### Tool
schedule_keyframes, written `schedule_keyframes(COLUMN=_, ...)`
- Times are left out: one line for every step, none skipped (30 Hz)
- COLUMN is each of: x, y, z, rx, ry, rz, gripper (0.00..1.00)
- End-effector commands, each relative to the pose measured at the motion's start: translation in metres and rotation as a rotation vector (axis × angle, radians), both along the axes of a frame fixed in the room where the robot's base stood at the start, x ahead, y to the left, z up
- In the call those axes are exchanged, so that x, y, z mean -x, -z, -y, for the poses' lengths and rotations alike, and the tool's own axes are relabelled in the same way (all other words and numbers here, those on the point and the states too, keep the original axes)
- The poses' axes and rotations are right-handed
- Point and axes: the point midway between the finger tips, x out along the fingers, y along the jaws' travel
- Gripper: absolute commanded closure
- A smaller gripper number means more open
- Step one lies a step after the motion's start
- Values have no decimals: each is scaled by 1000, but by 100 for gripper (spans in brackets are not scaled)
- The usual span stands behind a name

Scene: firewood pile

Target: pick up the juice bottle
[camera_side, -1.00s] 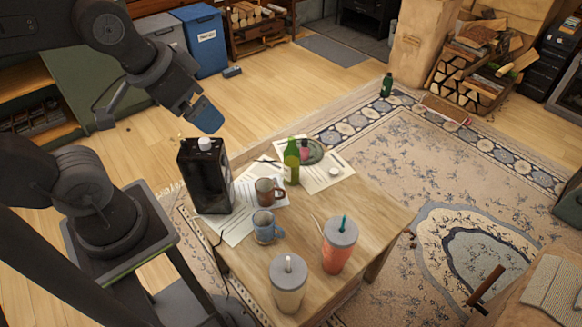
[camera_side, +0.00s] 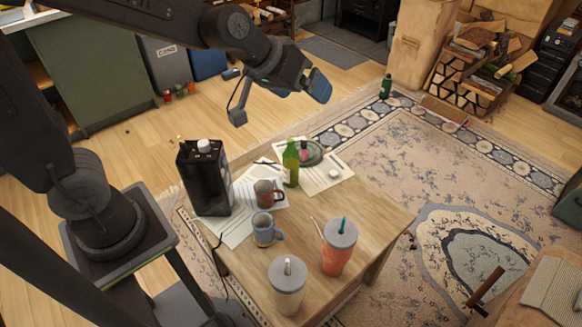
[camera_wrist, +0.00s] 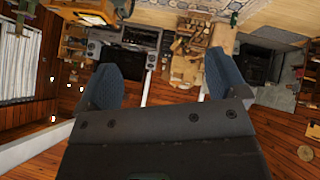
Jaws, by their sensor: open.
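My gripper (camera_side: 304,88) is in the air above and beyond the table's back edge, clear of the bottle. Its blue fingers are spread wide with nothing between them. In the wrist view my gripper (camera_wrist: 163,75) is open and empty, facing the room. The bottle cannot be made out there.
The table also holds a tall black container (camera_side: 205,178), a brown mug (camera_side: 267,193), a blue mug (camera_side: 265,229), an orange tumbler (camera_side: 338,248) and a cream tumbler (camera_side: 287,288). Another green bottle (camera_side: 386,86) stands on the floor behind. The table's right side is clear.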

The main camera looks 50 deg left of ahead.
Motion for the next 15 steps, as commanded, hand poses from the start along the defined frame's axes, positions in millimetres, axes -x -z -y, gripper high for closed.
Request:
schedule_keyframes(x=-21, y=14, z=4, rx=21, ry=-34, rz=5, gripper=9)
schedule_keyframes(x=-33, y=20, z=5, rx=33, ry=-59, rz=14, gripper=9)
schedule_keyframes(x=-48, y=30, z=7, rx=46, ry=-93, rz=28, gripper=9)
schedule_keyframes(x=-59, y=38, z=7, rx=54, ry=-119, rz=37, gripper=9)
schedule_keyframes(x=-70, y=46, z=8, rx=60, ry=-147, rz=47, gripper=9)
schedule_keyframes(x=-83, y=58, z=7, rx=65, ry=-186, rz=59, gripper=9)
schedule_keyframes(x=-92, y=68, z=7, rx=67, ry=-215, rz=66, gripper=9)
schedule_keyframes(x=-101, y=78, z=6, rx=67, ry=-245, rz=75, gripper=9)
schedule_keyframes(x=-112, y=93, z=5, rx=64, ry=-286, rz=86, gripper=9)
schedule_keyframes(x=-119, y=104, z=3, rx=59, ry=-318, rz=94, gripper=9)
schedule_keyframes(x=-126, y=116, z=1, rx=52, ry=-349, rz=101, gripper=9)
schedule_keyframes(x=-134, y=133, z=-1, rx=40, ry=-391, rz=111, gripper=9)
schedule_keyframes(x=-139, y=146, z=-4, rx=29, ry=-423, rz=120, gripper=9)
schedule_keyframes(x=-143, y=159, z=-7, rx=16, ry=-455, rz=128, gripper=9)
schedule_keyframes(x=-148, y=177, z=-11, rx=-6, ry=-498, rz=138, gripper=9)
